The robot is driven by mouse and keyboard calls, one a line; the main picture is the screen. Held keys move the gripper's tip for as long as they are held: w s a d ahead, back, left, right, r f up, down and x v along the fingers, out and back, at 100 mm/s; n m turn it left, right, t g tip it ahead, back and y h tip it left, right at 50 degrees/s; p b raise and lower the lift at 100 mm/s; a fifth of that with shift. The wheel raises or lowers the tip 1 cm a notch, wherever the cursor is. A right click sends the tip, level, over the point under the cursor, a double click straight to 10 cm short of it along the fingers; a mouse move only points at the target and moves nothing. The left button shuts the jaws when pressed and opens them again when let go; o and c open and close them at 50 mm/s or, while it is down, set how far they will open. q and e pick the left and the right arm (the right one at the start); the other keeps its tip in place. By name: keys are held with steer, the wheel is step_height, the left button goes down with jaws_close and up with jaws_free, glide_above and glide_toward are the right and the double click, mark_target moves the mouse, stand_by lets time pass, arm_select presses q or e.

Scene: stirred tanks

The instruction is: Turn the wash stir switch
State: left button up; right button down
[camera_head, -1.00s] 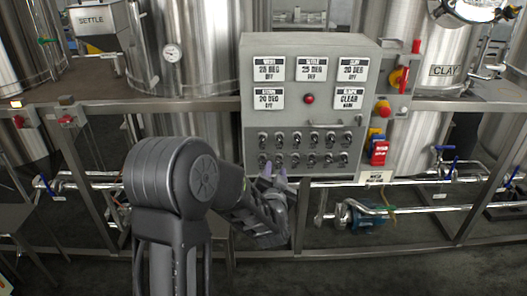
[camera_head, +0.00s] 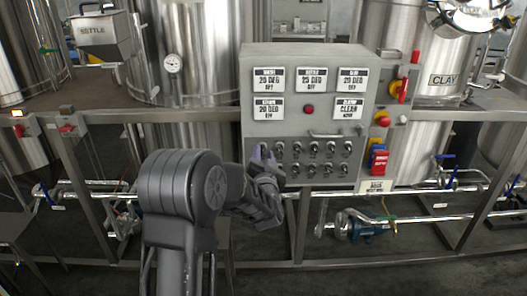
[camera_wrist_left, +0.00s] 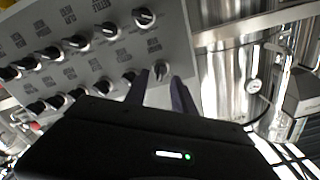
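The grey control panel (camera_head: 330,128) carries two rows of small black knob switches. My left gripper (camera_head: 264,152) is at the left end of the upper row in the head view and covers the end switches there. In the left wrist view my two dark fingers (camera_wrist_left: 160,84) are apart, with an end switch (camera_wrist_left: 160,70) showing between their tips. I cannot tell whether they touch it. The labels are too blurred to read, so I cannot confirm which is the wash stir switch. My right gripper is not in view.
Neighbouring switches (camera_wrist_left: 128,76) sit close beside the fingers. A horizontal handle (camera_head: 325,134) and a red lamp (camera_head: 308,109) are above the rows. A red-and-yellow switch (camera_head: 398,89) is right of the panel. A steel tank (camera_head: 195,55) with a gauge (camera_head: 173,63) stands left.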

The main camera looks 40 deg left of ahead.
arm_select(q)
steer(key=shift+x, duration=1)
steer(key=shift+c, duration=0.3)
jaws_close()
